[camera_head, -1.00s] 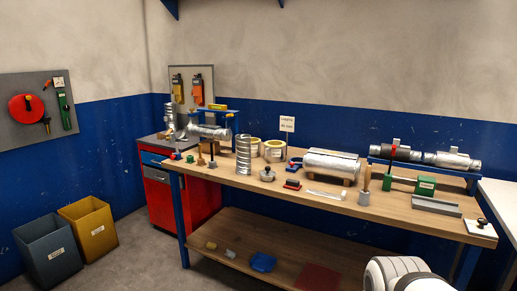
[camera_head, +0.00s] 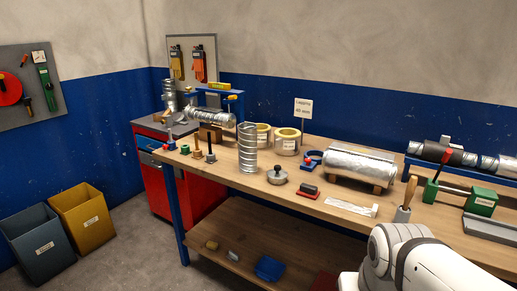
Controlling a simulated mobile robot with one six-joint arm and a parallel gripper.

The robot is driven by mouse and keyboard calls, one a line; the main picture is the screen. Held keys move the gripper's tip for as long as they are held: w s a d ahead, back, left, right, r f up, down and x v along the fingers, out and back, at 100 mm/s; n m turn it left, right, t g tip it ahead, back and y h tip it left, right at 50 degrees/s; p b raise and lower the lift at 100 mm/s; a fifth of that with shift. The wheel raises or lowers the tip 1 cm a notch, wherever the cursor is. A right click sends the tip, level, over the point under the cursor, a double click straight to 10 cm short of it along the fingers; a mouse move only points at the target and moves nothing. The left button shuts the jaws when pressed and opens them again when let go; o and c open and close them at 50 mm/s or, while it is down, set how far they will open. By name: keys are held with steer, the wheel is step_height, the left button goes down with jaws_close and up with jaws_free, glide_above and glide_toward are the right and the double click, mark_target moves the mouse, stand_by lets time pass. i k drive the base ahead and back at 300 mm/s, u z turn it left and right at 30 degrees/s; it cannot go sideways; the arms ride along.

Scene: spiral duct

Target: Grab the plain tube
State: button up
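A ribbed spiral metal tube (camera_head: 247,148) stands upright on the workbench. Another ribbed metal tube (camera_head: 208,121) lies across a blue stand at the bench's left end. A smoother, foil-like silver cylinder (camera_head: 360,163) lies on a wooden cradle right of centre. A second upright metal tube (camera_head: 168,97) stands on the red cabinet, partly hidden. At the right, a tube with dark and silver parts (camera_head: 440,153) lies along a blue rack. I cannot tell for certain which one is the plain tube. My white arm shows at the lower right; my gripper is out of view.
The wooden workbench (camera_head: 225,178) holds tape rolls (camera_head: 286,142), a round metal weight (camera_head: 277,175), a red-based block (camera_head: 308,191) and a green tool (camera_head: 481,201). A sign (camera_head: 303,108) stands behind. Two bins (camera_head: 83,217) stand on the floor at left.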

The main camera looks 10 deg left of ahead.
mark_target(247, 131)
steer(key=u, duration=2.5)
steer(key=i, duration=1.5)
steer(key=z, duration=2.7)
steer(key=i, duration=1.65)
steer(key=z, duration=0.1)
